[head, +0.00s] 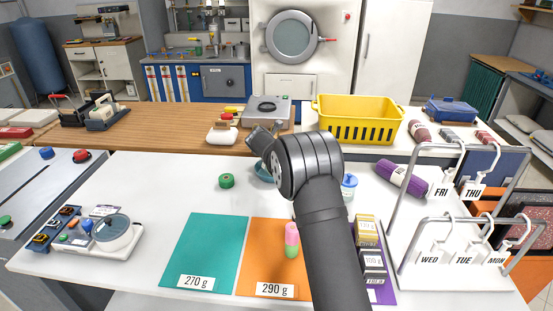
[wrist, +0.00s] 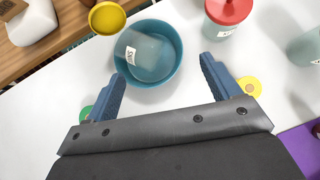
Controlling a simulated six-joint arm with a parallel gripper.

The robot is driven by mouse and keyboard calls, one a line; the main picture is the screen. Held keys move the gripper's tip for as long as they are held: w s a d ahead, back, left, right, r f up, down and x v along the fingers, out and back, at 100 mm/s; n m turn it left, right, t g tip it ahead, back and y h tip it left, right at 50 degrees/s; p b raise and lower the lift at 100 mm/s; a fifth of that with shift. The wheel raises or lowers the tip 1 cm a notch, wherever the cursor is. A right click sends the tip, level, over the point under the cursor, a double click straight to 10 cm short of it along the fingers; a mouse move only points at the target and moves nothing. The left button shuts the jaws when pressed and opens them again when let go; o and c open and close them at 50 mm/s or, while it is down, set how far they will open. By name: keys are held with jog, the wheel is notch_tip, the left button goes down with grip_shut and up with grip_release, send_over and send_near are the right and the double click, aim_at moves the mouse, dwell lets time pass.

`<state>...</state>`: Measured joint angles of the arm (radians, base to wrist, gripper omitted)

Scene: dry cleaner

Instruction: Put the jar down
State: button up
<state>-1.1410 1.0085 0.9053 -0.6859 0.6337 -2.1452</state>
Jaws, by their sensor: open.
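In the wrist view, a pale translucent jar (wrist: 146,52) with a white label is in a teal bowl (wrist: 176,62). It looks tilted against the bowl's inner wall. My gripper (wrist: 163,68) is open; its two blue fingers are spread on either side of the bowl's near part, with nothing held between them. Whether the fingers touch the bowl I cannot tell. In the head view the bowl (head: 263,173) is mostly hidden behind my arm, and the jar and fingertips cannot be made out.
A yellow round piece (wrist: 107,17) is close by the bowl. A red-lidded jar (wrist: 228,10) stands right of it. A green disc (head: 226,181) lies to its left. Teal (head: 205,250) and orange (head: 262,262) mats lie in front. White table is bare at left-centre.

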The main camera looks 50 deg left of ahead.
jog(key=shift+v, duration=1.65)
jog(key=shift+f, duration=0.1)
jog(key=x, duration=1.1)
jog(key=shift+w+a+f, duration=0.1)
jog(key=shift+w, duration=0.1)
jog(key=shift+w+a+f, duration=0.1)
jog(key=shift+f, duration=0.3)
jog(key=shift+r, duration=0.2)
